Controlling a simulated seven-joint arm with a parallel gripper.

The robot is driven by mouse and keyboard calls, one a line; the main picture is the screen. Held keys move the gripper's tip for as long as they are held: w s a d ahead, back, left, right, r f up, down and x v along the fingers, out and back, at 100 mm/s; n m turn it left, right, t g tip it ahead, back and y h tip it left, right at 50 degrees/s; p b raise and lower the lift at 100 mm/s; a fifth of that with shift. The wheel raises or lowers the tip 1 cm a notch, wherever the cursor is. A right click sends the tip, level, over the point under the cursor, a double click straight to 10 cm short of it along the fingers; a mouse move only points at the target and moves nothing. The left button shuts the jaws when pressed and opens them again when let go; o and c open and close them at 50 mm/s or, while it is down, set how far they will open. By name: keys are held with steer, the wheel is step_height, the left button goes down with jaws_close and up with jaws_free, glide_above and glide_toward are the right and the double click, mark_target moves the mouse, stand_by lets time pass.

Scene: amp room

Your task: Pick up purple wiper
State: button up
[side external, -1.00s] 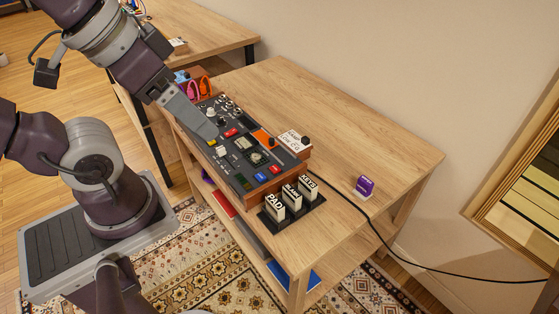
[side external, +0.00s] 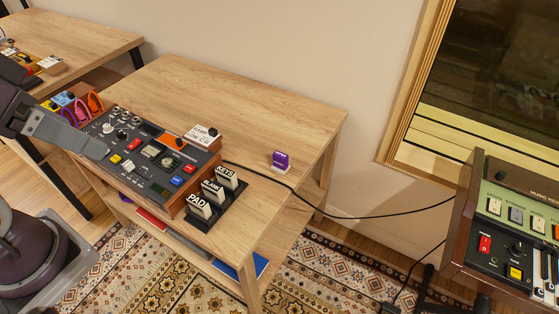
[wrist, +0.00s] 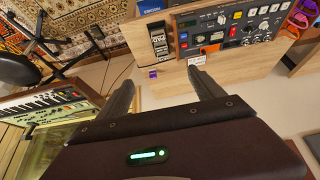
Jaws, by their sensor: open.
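The purple wiper (side external: 281,159) is a small purple block with a whitish base. It stands on the right part of the wooden table, behind the cable. It also shows small in the wrist view (wrist: 153,74), between my fingertips in the picture but well beyond them. My gripper (wrist: 160,80) is open and empty, its two dark fingers spread apart. In the side external view, a grey finger (side external: 72,134) comes in from the left over the front left of the control box; its tip overlaps the box, and the other finger is not clear.
A control box (side external: 157,155) with knobs and buttons fills the table's left front. A black rack of labelled blocks (side external: 213,199) stands beside it. A black cable (side external: 257,173) crosses the table. A keyboard (side external: 513,220) stands at the right. The table's back (side external: 227,95) is clear.

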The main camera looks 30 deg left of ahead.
steer(key=c, duration=0.7)
